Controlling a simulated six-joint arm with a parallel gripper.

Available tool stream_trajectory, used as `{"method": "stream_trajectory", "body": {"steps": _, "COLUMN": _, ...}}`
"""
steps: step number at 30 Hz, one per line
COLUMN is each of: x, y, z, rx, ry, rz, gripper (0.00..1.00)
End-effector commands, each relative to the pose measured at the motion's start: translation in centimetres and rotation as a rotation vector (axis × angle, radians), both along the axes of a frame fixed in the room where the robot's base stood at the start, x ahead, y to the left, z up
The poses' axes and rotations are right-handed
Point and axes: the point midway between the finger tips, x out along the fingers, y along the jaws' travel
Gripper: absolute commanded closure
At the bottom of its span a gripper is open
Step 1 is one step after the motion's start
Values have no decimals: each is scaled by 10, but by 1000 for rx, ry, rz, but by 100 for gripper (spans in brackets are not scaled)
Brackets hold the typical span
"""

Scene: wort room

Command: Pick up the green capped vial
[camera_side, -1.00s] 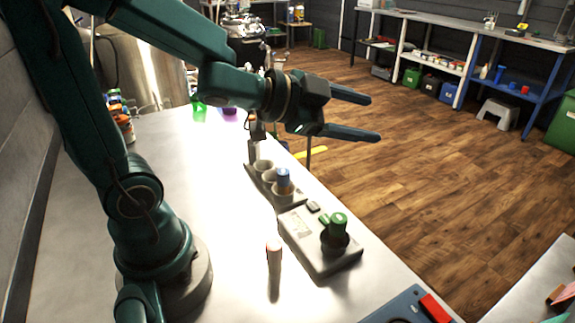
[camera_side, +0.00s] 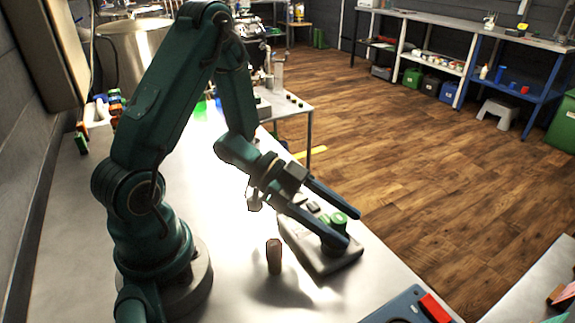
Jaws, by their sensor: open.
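The green capped vial (camera_side: 339,219) stands in the round well of a dark grey bench device (camera_side: 321,262) near the table's right edge. Its green cap shows; the lower part is hidden by a finger and the well. My gripper (camera_side: 346,229) is open and points down and to the right. In the picture its two fingertips lie on either side of the green cap. I cannot tell from this one view whether the vial is truly between them in depth or touched by them.
A small upright vial (camera_side: 274,257), now in shadow, stands left of the device. A blue tray with a red block (camera_side: 436,307) is at the front right. My gripper hides the grey rack behind. The table's right edge is close.

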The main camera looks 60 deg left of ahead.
Motion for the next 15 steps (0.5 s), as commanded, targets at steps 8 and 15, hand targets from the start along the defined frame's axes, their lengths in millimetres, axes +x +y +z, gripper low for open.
{"method": "stream_trajectory", "body": {"steps": 8, "x": 14, "y": -22, "z": -11, "rx": 3, "ry": 1, "rz": -3, "gripper": 31}}
{"method": "stream_trajectory", "body": {"steps": 15, "x": 17, "y": -26, "z": -13, "rx": 3, "ry": 1, "rz": 1, "gripper": 31}}
